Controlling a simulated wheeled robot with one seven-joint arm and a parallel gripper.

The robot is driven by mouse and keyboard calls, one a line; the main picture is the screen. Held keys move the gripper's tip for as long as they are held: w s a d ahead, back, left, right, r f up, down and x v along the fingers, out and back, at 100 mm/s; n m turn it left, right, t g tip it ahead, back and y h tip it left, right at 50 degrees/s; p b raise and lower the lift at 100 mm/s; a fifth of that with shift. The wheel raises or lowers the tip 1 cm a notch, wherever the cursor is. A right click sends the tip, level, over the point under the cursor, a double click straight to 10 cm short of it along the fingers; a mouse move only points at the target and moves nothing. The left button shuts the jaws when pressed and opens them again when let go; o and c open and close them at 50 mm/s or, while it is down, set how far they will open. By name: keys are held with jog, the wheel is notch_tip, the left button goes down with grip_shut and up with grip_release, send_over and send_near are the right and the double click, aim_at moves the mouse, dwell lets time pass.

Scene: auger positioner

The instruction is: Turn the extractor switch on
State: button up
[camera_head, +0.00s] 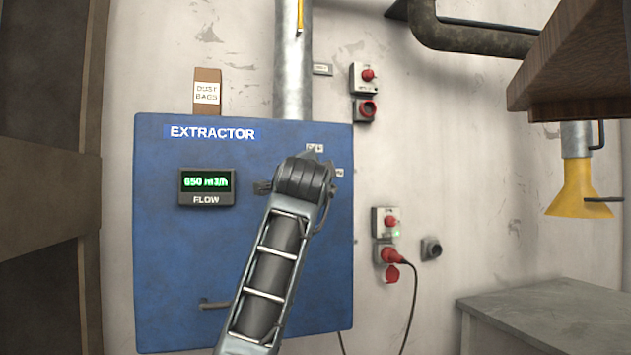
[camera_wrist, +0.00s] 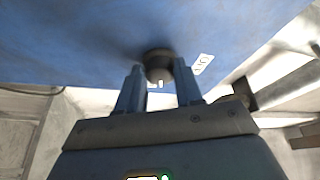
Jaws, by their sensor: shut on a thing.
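The blue extractor cabinet (camera_head: 155,270) hangs on the wall, with an "EXTRACTOR" sign (camera_head: 212,133) and a FLOW display (camera_head: 206,187) lit green, reading about 650 m3/h. The extractor switch (camera_wrist: 158,58), a dark round knob with a white pointer mark, shows in the wrist view on the blue face. A small white label (camera_wrist: 203,64), seemingly reading "ON", is beside it. My gripper (camera_wrist: 158,72) has one finger on each side of the knob and is shut on it. In the head view my arm hides the switch and most of my gripper.
Red-buttoned switch boxes (camera_head: 366,78) and a plugged socket with a hanging cable (camera_head: 390,254) are on the wall right of the cabinet. A grey bench (camera_head: 550,305) stands lower right. A yellow funnel (camera_head: 582,190) hangs at the right. A handle (camera_head: 213,304) sticks out low on the cabinet.

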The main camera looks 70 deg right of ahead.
jog(key=shift+r+m+g+y, duration=0.1)
jog(key=shift+m+g+y, duration=0.35)
jog(key=shift+m, duration=0.85)
jog(key=o, duration=1)
jog(key=shift+o, duration=0.2)
jog(key=shift+a, duration=0.1)
jog(key=b+v, duration=0.1)
jog(key=v, duration=0.6)
jog(key=shift+s+a, duration=0.2)
jog(key=shift+a, duration=0.05)
